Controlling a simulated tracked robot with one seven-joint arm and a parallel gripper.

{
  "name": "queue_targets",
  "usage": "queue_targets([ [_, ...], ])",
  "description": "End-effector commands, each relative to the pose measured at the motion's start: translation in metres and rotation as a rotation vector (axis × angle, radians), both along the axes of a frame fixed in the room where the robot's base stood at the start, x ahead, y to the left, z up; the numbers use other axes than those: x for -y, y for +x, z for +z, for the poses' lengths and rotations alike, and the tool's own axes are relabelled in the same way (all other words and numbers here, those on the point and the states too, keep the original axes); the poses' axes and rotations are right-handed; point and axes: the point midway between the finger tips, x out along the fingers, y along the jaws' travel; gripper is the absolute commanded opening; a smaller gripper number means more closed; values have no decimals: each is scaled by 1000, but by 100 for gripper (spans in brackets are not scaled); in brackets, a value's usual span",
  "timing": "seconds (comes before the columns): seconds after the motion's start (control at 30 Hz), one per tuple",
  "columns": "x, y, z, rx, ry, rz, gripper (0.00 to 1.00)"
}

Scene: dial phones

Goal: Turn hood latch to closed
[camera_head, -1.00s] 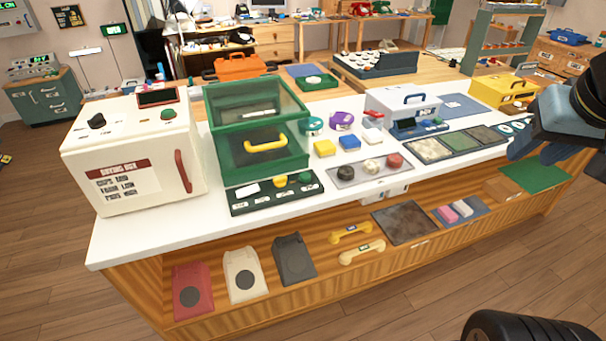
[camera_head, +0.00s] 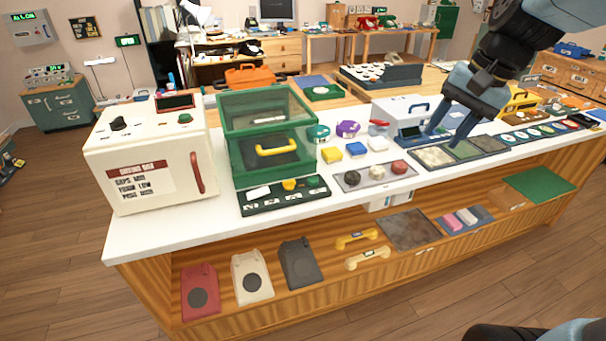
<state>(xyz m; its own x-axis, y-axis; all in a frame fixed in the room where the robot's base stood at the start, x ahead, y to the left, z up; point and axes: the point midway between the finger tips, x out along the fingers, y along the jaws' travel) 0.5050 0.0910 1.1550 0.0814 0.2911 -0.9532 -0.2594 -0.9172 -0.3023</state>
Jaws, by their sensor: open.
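The green hood box (camera_head: 236,155) with clear panels stands on the white counter, left of centre. A yellow handle (camera_head: 276,148) is on its front. A dark green panel (camera_head: 262,203) with white labels lies at its foot, bearing a yellow knob (camera_head: 289,184). Which of these parts is the hood latch, and its setting, I cannot tell. My gripper (camera_head: 442,139) is open, fingers pointing down, at the right part of the counter near the sorting trays. It is well to the right of the hood box. I see nothing between its fingers.
A white oven-like box (camera_head: 150,160) with a red handle stands left of the hood. Yellow and blue blocks (camera_head: 343,153), a grey tray with round pieces (camera_head: 375,178) and a blue-handled white case (camera_head: 398,106) lie between hood and gripper. The counter's front strip (camera_head: 200,218) is clear.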

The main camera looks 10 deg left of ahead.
Motion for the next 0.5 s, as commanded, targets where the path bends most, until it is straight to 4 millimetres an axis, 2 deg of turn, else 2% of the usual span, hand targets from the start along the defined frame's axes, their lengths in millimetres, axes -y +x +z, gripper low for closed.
queue_targets([
  [0.1, -19, 25, -12, -102, 61, -39, 42],
  [0.37, -61, 76, -42, -318, 181, -132, 42],
  [0.5, -84, 102, -63, -439, 241, -182, 42],
])
